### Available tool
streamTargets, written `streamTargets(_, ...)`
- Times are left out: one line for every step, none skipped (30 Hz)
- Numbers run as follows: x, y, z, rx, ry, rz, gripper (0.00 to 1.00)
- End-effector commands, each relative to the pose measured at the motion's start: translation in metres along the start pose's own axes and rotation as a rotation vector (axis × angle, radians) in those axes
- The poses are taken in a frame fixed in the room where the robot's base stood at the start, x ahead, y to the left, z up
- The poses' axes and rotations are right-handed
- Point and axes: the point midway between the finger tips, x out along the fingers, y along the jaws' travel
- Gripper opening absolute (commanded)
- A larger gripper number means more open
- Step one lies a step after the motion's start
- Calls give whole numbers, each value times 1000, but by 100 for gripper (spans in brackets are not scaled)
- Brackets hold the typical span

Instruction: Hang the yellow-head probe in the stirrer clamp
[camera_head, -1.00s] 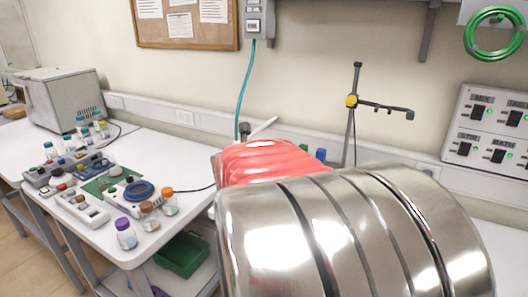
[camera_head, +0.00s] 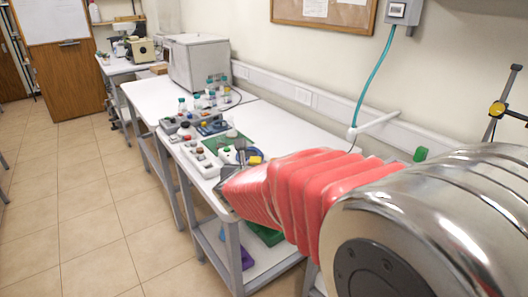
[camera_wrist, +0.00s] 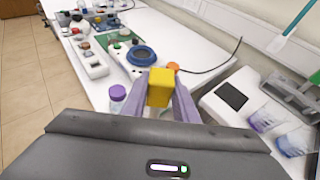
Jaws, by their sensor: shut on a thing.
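My gripper (camera_wrist: 160,98) is shut on the yellow head (camera_wrist: 160,87) of the probe, which sits between its two fingertips in the wrist view. The rest of the probe is hidden behind the head and my gripper. In the head view a small yellow patch (camera_head: 255,160) shows at the far end of my arm, and my gripper is mostly hidden there. A stand with a yellow clamp joint (camera_head: 497,108) is at the right edge of the head view, partly cut off. It is well apart from my gripper.
Bottles with purple (camera_wrist: 118,92) and orange (camera_wrist: 173,66) caps stand close to my gripper. A blue ring (camera_wrist: 141,56) lies on a white device. A flat device with a dark top (camera_wrist: 231,95) and beakers (camera_wrist: 292,138) are at the right.

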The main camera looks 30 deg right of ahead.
Motion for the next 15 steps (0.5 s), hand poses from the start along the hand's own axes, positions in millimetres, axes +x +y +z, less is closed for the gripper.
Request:
streamTargets(-1, 24, -5, -18, 2, 39, 4)
streamTargets(-1, 36, -8, -27, 2, 60, 4)
streamTargets(-2, 53, -10, -36, 1, 87, 4)
streamTargets(-2, 66, -13, -47, 1, 108, 4)
streamTargets(-3, 77, -15, -53, 2, 128, 4)
streamTargets(-3, 92, -19, -65, 2, 153, 4)
streamTargets(-4, 103, -21, -71, 2, 171, 4)
streamTargets(-5, 113, -23, -77, 2, 188, 4)
streamTargets(-5, 125, -26, -86, 3, 207, 4)
streamTargets(-6, 132, -27, -90, 3, 220, 4)
streamTargets(-6, 139, -28, -94, 3, 231, 4)
streamTargets(-7, 146, -30, -99, 3, 242, 4)
streamTargets(-7, 150, -31, -102, 3, 249, 4)
streamTargets(-8, 153, -32, -104, 3, 254, 4)
streamTargets(-8, 155, -32, -105, 3, 259, 4)
